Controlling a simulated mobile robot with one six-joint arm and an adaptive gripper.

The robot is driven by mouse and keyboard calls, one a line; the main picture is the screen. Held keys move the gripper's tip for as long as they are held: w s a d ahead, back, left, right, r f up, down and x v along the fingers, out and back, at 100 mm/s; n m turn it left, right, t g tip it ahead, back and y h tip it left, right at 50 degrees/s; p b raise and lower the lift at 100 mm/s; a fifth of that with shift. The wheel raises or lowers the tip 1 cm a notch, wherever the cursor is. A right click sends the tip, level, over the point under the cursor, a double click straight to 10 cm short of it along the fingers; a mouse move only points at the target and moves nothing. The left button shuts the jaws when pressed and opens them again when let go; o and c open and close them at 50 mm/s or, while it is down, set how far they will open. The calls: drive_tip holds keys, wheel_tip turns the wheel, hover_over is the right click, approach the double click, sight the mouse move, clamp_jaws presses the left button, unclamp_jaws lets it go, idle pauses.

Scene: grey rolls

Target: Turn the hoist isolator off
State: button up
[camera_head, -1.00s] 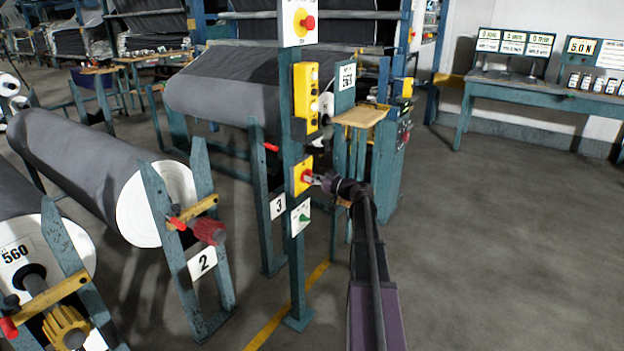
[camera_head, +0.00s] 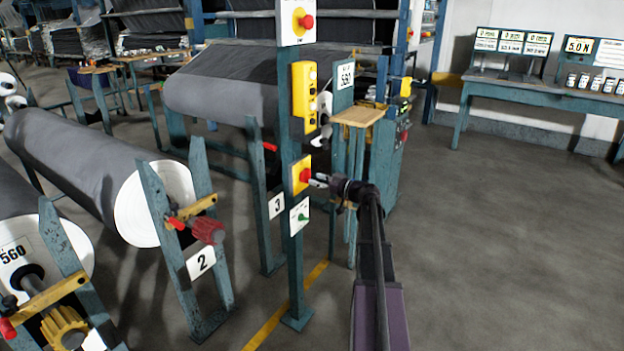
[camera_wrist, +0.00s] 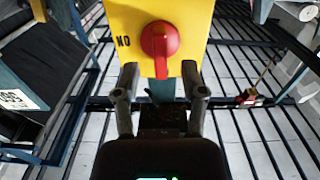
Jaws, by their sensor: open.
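The isolator is a yellow plate (camera_head: 296,188) with a red rotary knob (camera_head: 305,175), on a teal post in the head view. In the wrist view its yellow plate (camera_wrist: 196,22) fills the top middle, with the red knob (camera_wrist: 158,38) and the letters "NO" at its left. The knob's handle points down in that picture, towards my gripper. My gripper (camera_head: 318,181) is just right of the knob in the head view. In the wrist view my gripper (camera_wrist: 160,72) is open, one finger on either side of the handle's lower end, apart from it.
The post (camera_head: 296,265) also bears a yellow button box (camera_head: 305,95), a red knob on top (camera_head: 306,22) and a white panel with a green switch (camera_head: 300,215). Fabric rolls (camera_head: 90,170) on stands are at left. Floor (camera_head: 510,240) at right is clear.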

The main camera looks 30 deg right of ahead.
drive_tip(key=v, duration=0.8)
drive_tip(key=shift+s+d, duration=0.2)
drive_tip(key=shift+s, duration=0.15)
drive_tip(key=a+f+g+y, duration=0.1)
drive_tip(key=a+f+g, duration=0.4)
drive_tip(key=a, duration=0.8)
drive_tip(key=a+f+g, duration=0.4)
drive_tip(key=a+f, duration=0.2)
drive_tip(key=a, duration=0.8)
drive_tip(key=s+a+f+m+g+h, duration=0.2)
drive_tip(key=s+a+f+g+h, duration=0.2)
drive_tip(key=s+a, duration=0.45)
drive_tip(key=s+a+f+m+g+h, duration=0.3)
drive_tip(key=s+a+f+g+h, duration=0.1)
drive_tip(key=s+a, duration=0.4)
wheel_tip(320, 180, up, 30)
drive_tip(key=w+p, duration=0.1)
drive_tip(key=p, duration=2.8)
drive_tip(key=shift+w+a+p, duration=0.25)
drive_tip(key=shift+a+p, duration=0.05)
drive_tip(key=shift+a, duration=0.05)
